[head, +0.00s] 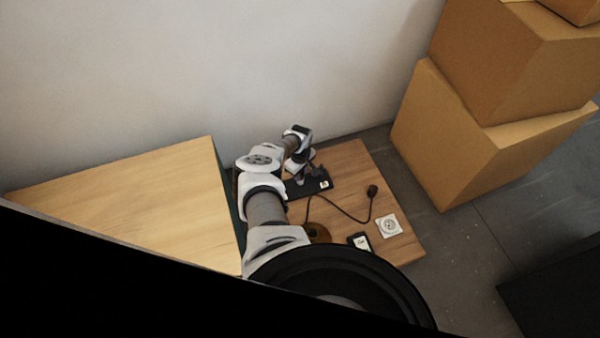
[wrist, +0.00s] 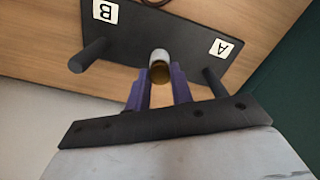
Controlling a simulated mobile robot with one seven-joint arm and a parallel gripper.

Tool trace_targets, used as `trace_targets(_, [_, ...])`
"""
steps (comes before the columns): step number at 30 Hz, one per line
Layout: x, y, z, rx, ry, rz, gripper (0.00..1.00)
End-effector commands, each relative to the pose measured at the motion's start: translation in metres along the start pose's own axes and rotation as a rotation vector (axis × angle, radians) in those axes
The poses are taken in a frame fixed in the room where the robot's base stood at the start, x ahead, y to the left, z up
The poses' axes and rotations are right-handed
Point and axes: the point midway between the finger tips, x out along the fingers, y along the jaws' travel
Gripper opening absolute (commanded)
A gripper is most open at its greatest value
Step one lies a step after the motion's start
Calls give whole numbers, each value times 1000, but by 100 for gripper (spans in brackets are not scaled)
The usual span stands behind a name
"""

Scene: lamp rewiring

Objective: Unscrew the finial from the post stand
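The post stand is a black plate (wrist: 135,32) with white labels A and B. Two dark posts rise from it, one near B (wrist: 90,55) and one near A (wrist: 213,82). A small cylinder, pale at one end and brass at the other, probably the finial (wrist: 160,66), lies between the posts in the wrist view. My gripper (wrist: 160,75) has its purple fingers on either side of it, close to it; I cannot tell whether they touch. In the head view my gripper (head: 301,171) is above the stand (head: 319,187), hiding part of it.
The stand is on a brown wooden table (head: 350,165) against the wall. A dark cord with a plug (head: 372,190), a white socket plate (head: 389,225) and a black box (head: 359,242) lie to the right and front. A lighter tabletop (head: 130,205) is at left; cardboard boxes (head: 440,140) stand at right.

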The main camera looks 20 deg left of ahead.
Motion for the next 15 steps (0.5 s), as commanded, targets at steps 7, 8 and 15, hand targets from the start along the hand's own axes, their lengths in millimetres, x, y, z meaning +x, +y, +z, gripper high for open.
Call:
trace_targets(7, [0, -1, 0, -9, -1, -3, 1])
trace_targets(8, [-1, -1, 0, -22, -1, -3, 1])
trace_targets(15, [-3, -2, 1, -368, 1, -6, 1])
